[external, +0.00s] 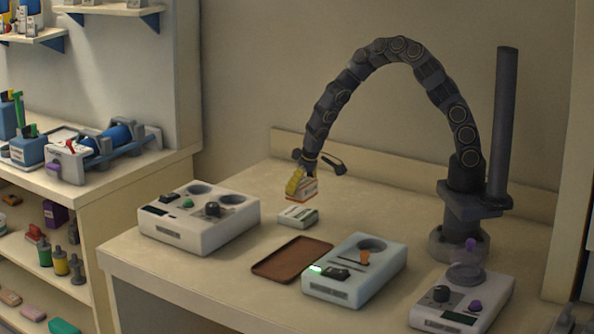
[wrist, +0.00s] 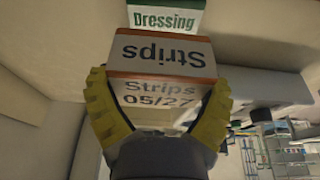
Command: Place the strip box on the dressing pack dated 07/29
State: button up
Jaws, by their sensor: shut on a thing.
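My gripper (external: 294,184) has yellow fingers and is shut on the strip box (external: 306,191), a white and orange carton. In the wrist view the strip box (wrist: 162,55) reads "Strips" and "05/27", with a yellow finger on each side. A white and green dressing pack (external: 298,217) lies flat on the table just below the held box in the external view. The box looks apart from it by a small gap. In the wrist view the dressing pack (wrist: 165,19) shows "Dressing" beyond the box; no date is readable on it.
A brown tray (external: 291,260) lies in front of the pack. A white device (external: 200,235) stands to the left, a pale blue-green device (external: 340,288) to the right front, and another device (external: 462,305) at the far right. Table behind the pack is clear.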

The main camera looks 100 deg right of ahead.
aim_at(296, 211)
jog(key=shift+w+d+f, duration=0.35)
jog(key=shift+w+f, duration=0.1)
jog(key=shift+f, duration=1.75)
jog(key=shift+f, duration=0.15)
jog(key=o, duration=0.9)
jog(key=shift+o, duration=0.2)
